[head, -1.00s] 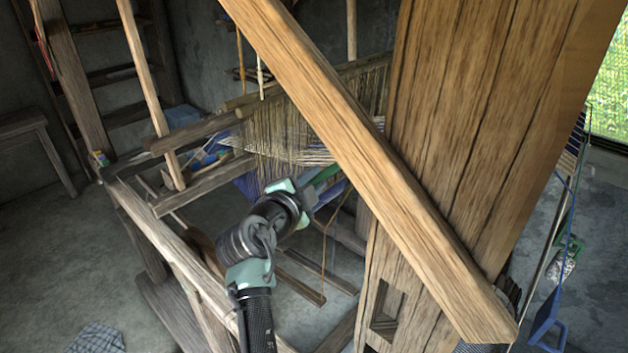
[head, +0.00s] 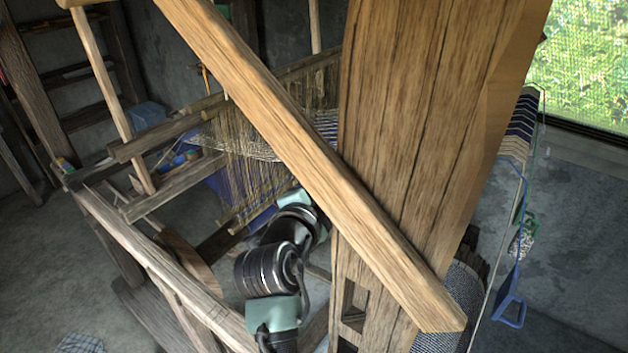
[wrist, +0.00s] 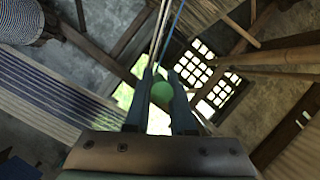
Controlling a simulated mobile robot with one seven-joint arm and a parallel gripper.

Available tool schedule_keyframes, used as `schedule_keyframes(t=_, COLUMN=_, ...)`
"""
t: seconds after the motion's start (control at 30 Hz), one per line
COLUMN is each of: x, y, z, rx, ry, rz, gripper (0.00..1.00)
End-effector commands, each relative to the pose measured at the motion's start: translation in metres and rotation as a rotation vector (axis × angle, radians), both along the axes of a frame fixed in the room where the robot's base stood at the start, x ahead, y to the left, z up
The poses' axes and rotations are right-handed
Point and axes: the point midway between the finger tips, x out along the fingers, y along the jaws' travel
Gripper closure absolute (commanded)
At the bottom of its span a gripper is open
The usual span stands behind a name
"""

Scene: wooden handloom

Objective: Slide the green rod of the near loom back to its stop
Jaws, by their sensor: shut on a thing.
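In the wrist view, my gripper (wrist: 162,84) has its two fingers closed on either side of a round green piece, the end of the green rod (wrist: 161,92). The rod's length is not visible there. In the head view, my arm reaches into the near loom (head: 195,300), and its end passes behind a slanted wooden beam. The gripper and the rod are hidden in that view, so I cannot see how far the rod is from its stop.
The slanted beam (head: 300,150) and a broad upright post (head: 425,130) stand close to my arm. Hanging threads (head: 250,150) are beyond it. The wrist view shows striped cloth (wrist: 55,92) at left and a bright window (wrist: 200,72). Open floor (head: 45,270) is at left.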

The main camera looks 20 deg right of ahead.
Motion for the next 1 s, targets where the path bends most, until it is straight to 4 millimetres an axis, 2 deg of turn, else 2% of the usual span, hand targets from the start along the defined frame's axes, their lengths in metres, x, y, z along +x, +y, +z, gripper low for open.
schedule_keyframes(t=0.17, x=-0.001, y=-0.001, z=-0.002, rx=-0.001, ry=0.003, rz=-0.004, gripper=1.0)
schedule_keyframes(t=0.2, x=-0.001, y=-0.001, z=-0.002, rx=-0.002, ry=0.004, rz=-0.004, gripper=0.71)
schedule_keyframes(t=0.33, x=0.0, y=-0.001, z=-0.001, rx=-0.002, ry=0.003, rz=-0.004, gripper=0.48)
schedule_keyframes(t=0.73, x=-0.004, y=0.003, z=-0.001, rx=-0.002, ry=0.001, rz=0.0, gripper=0.48)
schedule_keyframes(t=0.87, x=-0.015, y=0.012, z=0.002, rx=-0.002, ry=-0.001, rz=0.0, gripper=0.48)
schedule_keyframes(t=1.0, x=-0.034, y=0.028, z=0.006, rx=-0.003, ry=-0.001, rz=0.001, gripper=0.48)
